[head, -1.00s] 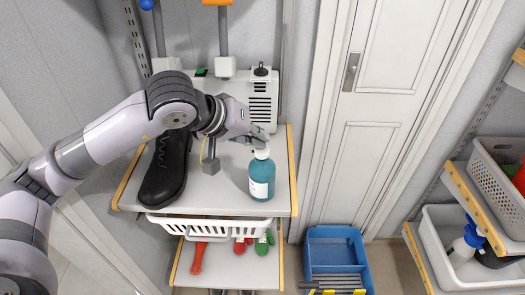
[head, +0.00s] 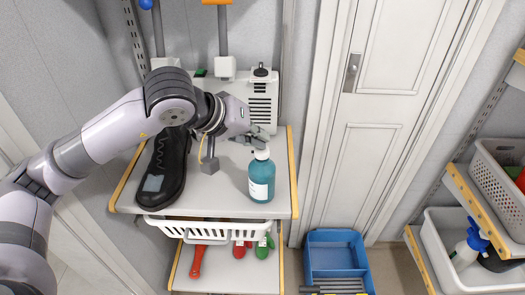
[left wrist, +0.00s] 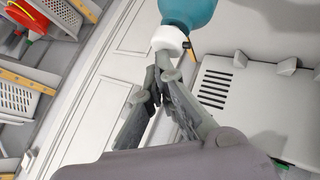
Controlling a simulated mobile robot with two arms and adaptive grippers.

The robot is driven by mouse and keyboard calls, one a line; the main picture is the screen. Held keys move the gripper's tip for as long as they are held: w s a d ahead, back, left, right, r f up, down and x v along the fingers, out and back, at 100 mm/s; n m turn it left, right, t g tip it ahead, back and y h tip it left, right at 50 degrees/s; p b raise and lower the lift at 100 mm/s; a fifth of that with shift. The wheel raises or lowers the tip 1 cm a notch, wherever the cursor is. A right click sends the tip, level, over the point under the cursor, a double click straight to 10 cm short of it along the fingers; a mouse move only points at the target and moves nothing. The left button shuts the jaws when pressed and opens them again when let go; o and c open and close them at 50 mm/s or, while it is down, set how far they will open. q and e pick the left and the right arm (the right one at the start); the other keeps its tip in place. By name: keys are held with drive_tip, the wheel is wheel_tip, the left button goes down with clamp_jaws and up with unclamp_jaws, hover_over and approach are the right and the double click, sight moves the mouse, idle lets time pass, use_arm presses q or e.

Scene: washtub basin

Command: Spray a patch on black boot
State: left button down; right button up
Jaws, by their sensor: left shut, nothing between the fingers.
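A teal bottle (head: 261,180) with a white label and white collar stands upright on the right of the shelf. My left gripper (head: 262,137) is at the bottle's top. In the left wrist view the fingers (left wrist: 156,80) are closed together beside the white collar of the bottle (left wrist: 188,12), with nothing visible between them. My right gripper is not in view.
A white basket (head: 205,230) hangs under the shelf top (head: 222,195), with red and green items below. A white vented box (head: 262,100) stands behind the bottle. A blue crate (head: 337,262) is on the floor. Shelves with white bins (head: 455,275) are at the right.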

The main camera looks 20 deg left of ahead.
use_arm(q)
drive_tip(key=shift+r, duration=0.1)
drive_tip(key=shift+r+p, duration=1.3)
drive_tip(key=shift+r, duration=1.7)
